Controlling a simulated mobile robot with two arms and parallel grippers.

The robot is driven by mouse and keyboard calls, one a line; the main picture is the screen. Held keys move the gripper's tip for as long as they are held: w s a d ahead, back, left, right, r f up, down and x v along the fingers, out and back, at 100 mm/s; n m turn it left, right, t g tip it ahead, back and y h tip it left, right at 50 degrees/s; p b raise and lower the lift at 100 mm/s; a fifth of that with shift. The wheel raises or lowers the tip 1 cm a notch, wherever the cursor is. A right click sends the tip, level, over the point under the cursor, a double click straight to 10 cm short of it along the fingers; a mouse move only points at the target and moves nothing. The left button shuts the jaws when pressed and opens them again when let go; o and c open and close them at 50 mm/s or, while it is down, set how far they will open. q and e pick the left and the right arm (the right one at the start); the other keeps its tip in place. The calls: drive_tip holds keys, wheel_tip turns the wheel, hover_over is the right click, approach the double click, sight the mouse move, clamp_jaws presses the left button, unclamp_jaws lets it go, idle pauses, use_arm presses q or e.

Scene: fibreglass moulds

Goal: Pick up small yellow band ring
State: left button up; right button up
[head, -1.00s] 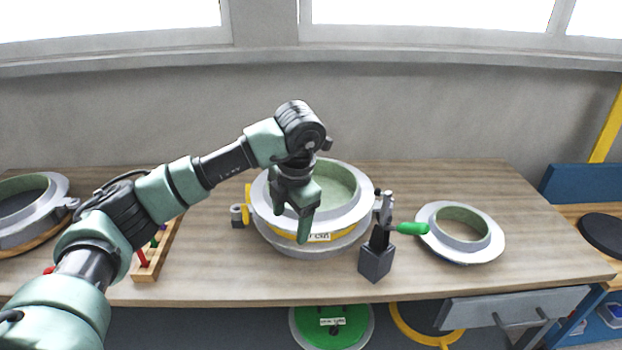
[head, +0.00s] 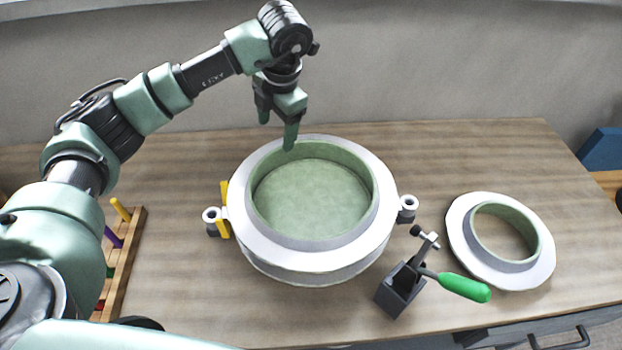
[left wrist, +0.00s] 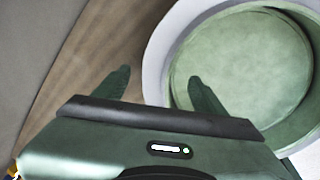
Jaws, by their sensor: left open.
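I cannot tell for certain which piece is the small yellow band ring; no yellow band shows clearly on any ring now. A large round mould (head: 258,240) with a white flange and pale green inside stands mid-table, with upright yellow parts (head: 222,228) at its left side. A smaller white-flanged ring (head: 463,240) lies flat to its right. My left gripper (head: 277,128) is open and empty above the back rim of the large mould. In the left wrist view, its fingers (left wrist: 158,78) point toward the mould's rim (left wrist: 156,70), one finger over the wood, one over the mould.
A dark toggle clamp (head: 400,287) with a green handle (head: 464,287) stands between mould and ring. A wooden rack (head: 128,262) with coloured pegs is at left, near my arm. The back of the table (head: 430,150) is clear.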

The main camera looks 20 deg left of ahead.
sight(274, 146)
use_arm(q)
drive_tip(key=shift+a+f, duration=0.15)
drive_tip(key=shift+f, duration=0.35)
drive_tip(key=shift+s+f+p, duration=0.15)
drive_tip(key=shift+f+p, duration=0.15)
drive_tip(key=shift+f, duration=0.05)
drive_tip(key=p+x, duration=0.1)
drive_tip(key=x, duration=0.3)
drive_tip(key=shift+a+f+p, duration=0.2)
drive_tip(key=shift+f+p, duration=0.05)
drive_tip(key=shift+p, duration=0.05)
drive_tip(key=shift+f, duration=0.15)
drive_tip(key=c, duration=1.4)
clamp_jaws()
